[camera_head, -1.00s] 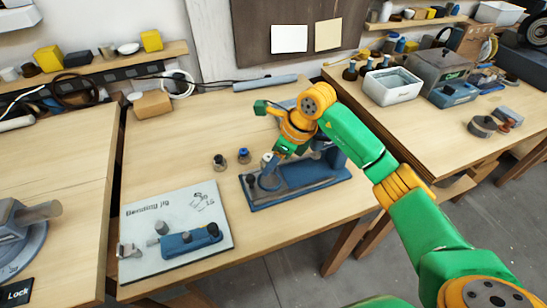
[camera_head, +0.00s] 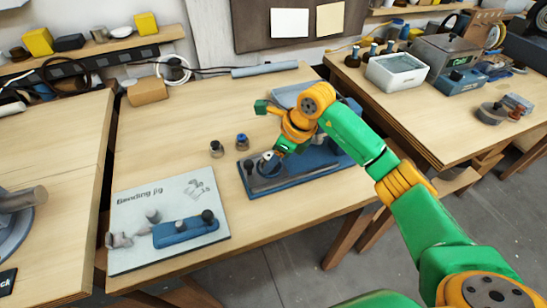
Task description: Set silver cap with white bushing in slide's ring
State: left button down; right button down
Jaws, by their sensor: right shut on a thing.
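My right gripper (camera_head: 275,154) reaches down over the left end of the blue slide fixture (camera_head: 257,190). It is shut on a small silver cap (camera_head: 267,156) with a pale top, seen just at its fingertips. The cap is at or just above the slide's ring (camera_head: 268,167); I cannot tell whether it touches or sits in it. The gripper and arm hide part of the fixture. My left gripper is not in view.
Two small caps, one dark with a light top (camera_head: 216,149) and one blue and brown (camera_head: 242,142), stand left of the fixture. The bending jig board (camera_head: 135,255) lies at front left. A cardboard box (camera_head: 147,91) stands behind. The table's middle left is clear.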

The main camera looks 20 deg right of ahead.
dwell(0.3)
jog(key=shift+c, duration=1.1)
grip_release()
jog(key=shift+r+b, duration=0.45)
jog(key=shift+b, duration=0.1)
jog(key=shift+r+b, duration=0.55)
jog(key=shift+r, duration=0.25)
jog(key=s+a+r+b, duration=0.3)
jog(key=s+a+r, duration=0.1)
jog(key=s+r, duration=0.6)
jog(key=s, duration=0.3)
jog(key=shift+s+r, duration=0.2)
jog(key=shift+s, duration=0.05)
